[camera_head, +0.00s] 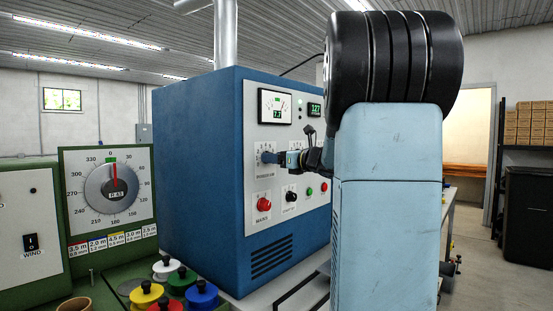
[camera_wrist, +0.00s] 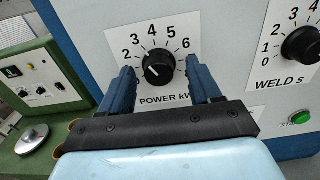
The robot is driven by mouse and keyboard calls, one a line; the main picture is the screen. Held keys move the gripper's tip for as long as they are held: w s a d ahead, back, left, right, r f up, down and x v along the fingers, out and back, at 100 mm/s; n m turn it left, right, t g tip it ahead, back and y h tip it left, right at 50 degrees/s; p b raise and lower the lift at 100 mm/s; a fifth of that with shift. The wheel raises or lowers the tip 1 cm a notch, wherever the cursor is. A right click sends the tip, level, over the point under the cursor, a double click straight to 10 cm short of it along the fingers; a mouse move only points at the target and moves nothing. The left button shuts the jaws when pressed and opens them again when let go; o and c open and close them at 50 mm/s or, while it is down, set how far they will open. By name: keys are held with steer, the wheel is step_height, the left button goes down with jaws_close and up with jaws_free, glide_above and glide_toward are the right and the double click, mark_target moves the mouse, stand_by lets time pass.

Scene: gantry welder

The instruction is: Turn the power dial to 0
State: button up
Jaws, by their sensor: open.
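The power dial (camera_wrist: 159,69) is a round black knob with a white pointer mark on a white panel, above the label POWER kW. The numbers 2 to 6 show around it; the lower left of its scale is hidden by a finger. Its mark seems to point to the upper left, but the exact number is unclear. My gripper (camera_wrist: 160,66) is open, with one blue finger on each side of the knob. Gaps show between knob and fingers; depth to the panel is unclear. In the head view my gripper (camera_head: 278,158) is at the blue cabinet's panel and covers the dial.
The WELD S dial (camera_wrist: 301,45) and a green button (camera_wrist: 296,117) are to the right on the panel. A red knob (camera_head: 264,204) is below on the blue cabinet (camera_head: 200,180). A green machine with a large round gauge (camera_head: 113,188) stands at left.

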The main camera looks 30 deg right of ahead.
steer(key=shift+w+a, duration=0.25)
steer(key=shift+w, duration=0.35)
steer(key=shift+c, duration=0.2)
